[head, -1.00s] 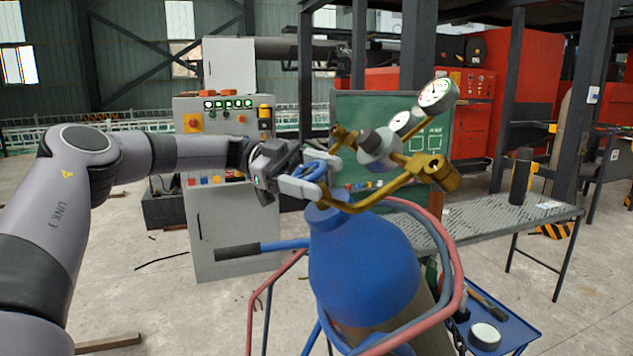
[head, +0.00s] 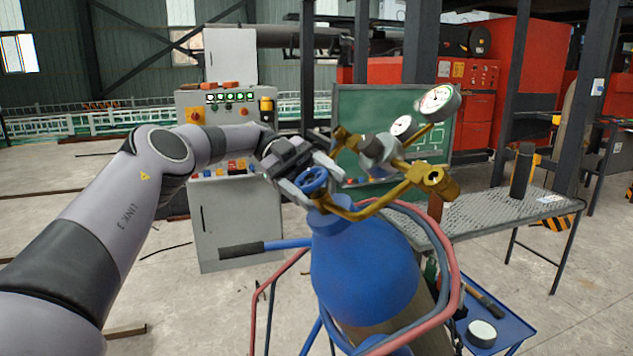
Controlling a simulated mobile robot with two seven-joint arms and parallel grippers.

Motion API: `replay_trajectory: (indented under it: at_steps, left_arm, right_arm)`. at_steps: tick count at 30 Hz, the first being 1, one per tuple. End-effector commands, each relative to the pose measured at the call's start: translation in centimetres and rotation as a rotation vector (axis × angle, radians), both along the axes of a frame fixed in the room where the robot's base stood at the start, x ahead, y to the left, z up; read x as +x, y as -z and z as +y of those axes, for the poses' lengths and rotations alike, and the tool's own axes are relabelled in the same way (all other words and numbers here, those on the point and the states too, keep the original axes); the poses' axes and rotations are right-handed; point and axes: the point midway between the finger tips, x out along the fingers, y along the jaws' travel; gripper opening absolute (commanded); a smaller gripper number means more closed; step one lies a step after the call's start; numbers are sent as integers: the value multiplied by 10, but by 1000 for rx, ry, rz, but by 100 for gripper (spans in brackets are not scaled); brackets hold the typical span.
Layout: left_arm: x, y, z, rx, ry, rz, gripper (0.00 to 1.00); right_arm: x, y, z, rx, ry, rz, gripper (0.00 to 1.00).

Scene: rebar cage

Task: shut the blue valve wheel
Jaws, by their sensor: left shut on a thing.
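The blue valve wheel (head: 312,180) sits on top of the blue gas cylinder (head: 362,265), at the brass neck. My left gripper (head: 314,177) reaches in from the left, with its light grey fingers on either side of the wheel, shut on it. The wheel's far edge is partly hidden by the fingers. A brass regulator (head: 400,165) with two round gauges stands just right of the wheel. My right gripper is not in view.
A perforated metal table (head: 480,222) stands to the right, and a grey control cabinet (head: 235,225) behind left. A blue tray (head: 510,335) is low at the right.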

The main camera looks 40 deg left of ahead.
Motion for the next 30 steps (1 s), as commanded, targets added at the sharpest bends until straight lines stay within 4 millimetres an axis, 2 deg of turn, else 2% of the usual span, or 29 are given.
replay_trajectory:
  at_steps: [6, 7, 9, 20, 30]
  left_arm:
    - [0, 0, 0, 2, 0, 3, 40]
    - [0, 0, 0, 2, 0, 3, 81]
    - [0, 0, 0, 1, -1, 3, 96]
    - [0, 0, 0, -4, -9, 2, 96]
    - [1, 2, 1, -72, -143, 32, 96]
  right_arm:
    - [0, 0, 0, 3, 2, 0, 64]
    - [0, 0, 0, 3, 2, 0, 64]
    - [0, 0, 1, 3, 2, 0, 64]
    - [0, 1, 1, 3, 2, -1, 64]
    - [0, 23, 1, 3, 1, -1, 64]
